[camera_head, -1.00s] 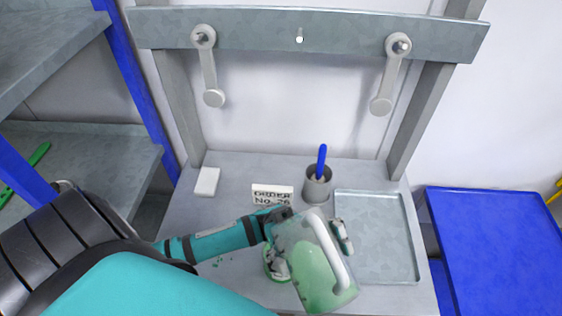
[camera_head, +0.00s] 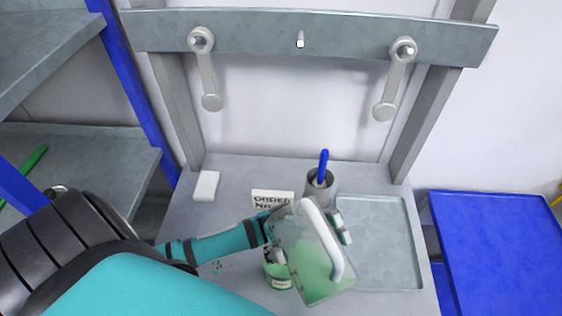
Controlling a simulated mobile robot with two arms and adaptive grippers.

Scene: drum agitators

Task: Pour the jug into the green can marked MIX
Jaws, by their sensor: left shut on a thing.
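The clear jug (camera_head: 318,266) has a white handle and holds green liquid in its lower part. My left gripper (camera_head: 306,229) is shut on it, one finger showing on each side. The jug is tilted and held above the bench, over or just beside a green can (camera_head: 279,282). The can has a white label too small to read, and the jug and gripper hide part of it. I cannot tell whether any liquid is running out. My right gripper is not in view.
A grey bench (camera_head: 232,172) carries an order card (camera_head: 272,197), a white block (camera_head: 206,186), a grey cup (camera_head: 318,190) with a blue-handled tool and an empty metal tray (camera_head: 385,250). Two cranks hang from the rail (camera_head: 300,30) behind. A blue tray (camera_head: 500,250) stands at right.

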